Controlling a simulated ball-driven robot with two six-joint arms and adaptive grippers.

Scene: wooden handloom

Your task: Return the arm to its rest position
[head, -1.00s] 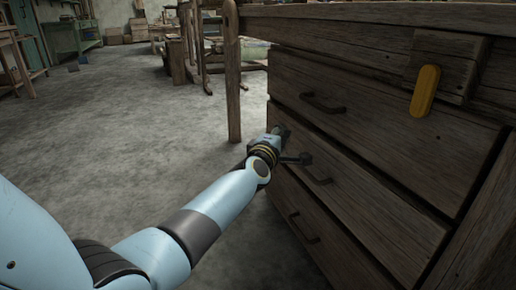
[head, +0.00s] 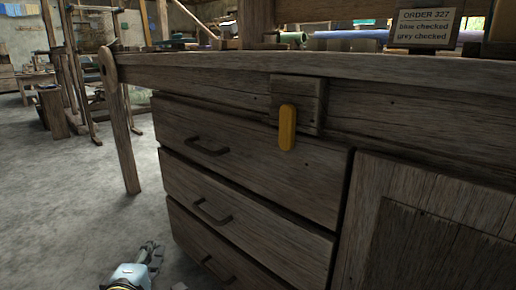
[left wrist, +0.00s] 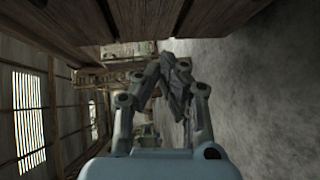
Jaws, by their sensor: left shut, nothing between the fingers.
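My left gripper (head: 153,252) is at the bottom of the head view, low in front of the drawers and apart from them. It is shut and empty; its fingers also show meeting in the left wrist view (left wrist: 176,75). Most of my left arm is out of the head view. My right gripper is not in view.
A wooden bench (head: 220,62) has several drawers with dark handles; the top drawer (head: 250,165) looks closed. A yellow upright piece (head: 287,127) is on its front. An order sign (head: 424,28) stands on top. Grey floor (head: 80,190) is clear at left.

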